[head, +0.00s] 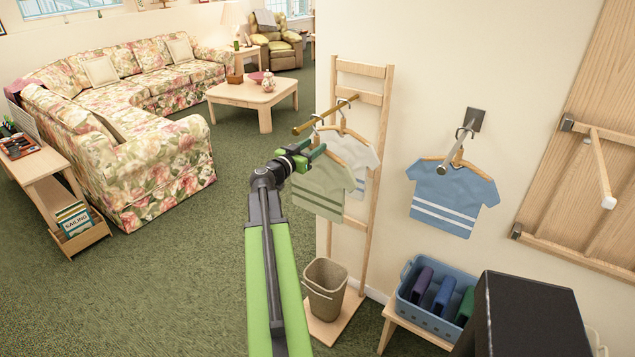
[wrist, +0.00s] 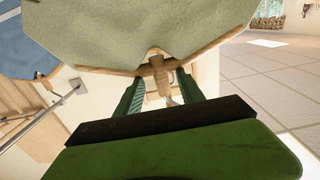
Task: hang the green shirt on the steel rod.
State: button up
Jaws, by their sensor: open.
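The green shirt (head: 324,188) with darker stripes hangs on a wooden hanger from the brass-coloured rod (head: 318,119) of a wooden ladder rack. My gripper (head: 312,158) is at the neck of this hanger. In the wrist view my open fingers (wrist: 158,78) stand on either side of the hanger's wooden neck (wrist: 158,68), and the green shirt (wrist: 160,30) fills the top. The steel rod (head: 464,142) juts from a dark wall plate. A blue shirt (head: 453,198) with white stripes hangs at this rod on its own hanger. The steel rod also shows in the wrist view (wrist: 50,105).
A whitish shirt (head: 360,160) hangs behind the green one. A bin (head: 325,289) stands on the rack's base. A blue crate (head: 427,310) sits on a low stool below the blue shirt. A wooden frame with a bar (head: 600,170) is on the right wall. Open carpet lies left.

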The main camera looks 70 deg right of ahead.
jog(key=x, duration=0.3)
jog(key=shift+w, duration=0.1)
jog(key=shift+a, duration=0.1)
grip_shut()
dwell(1.1)
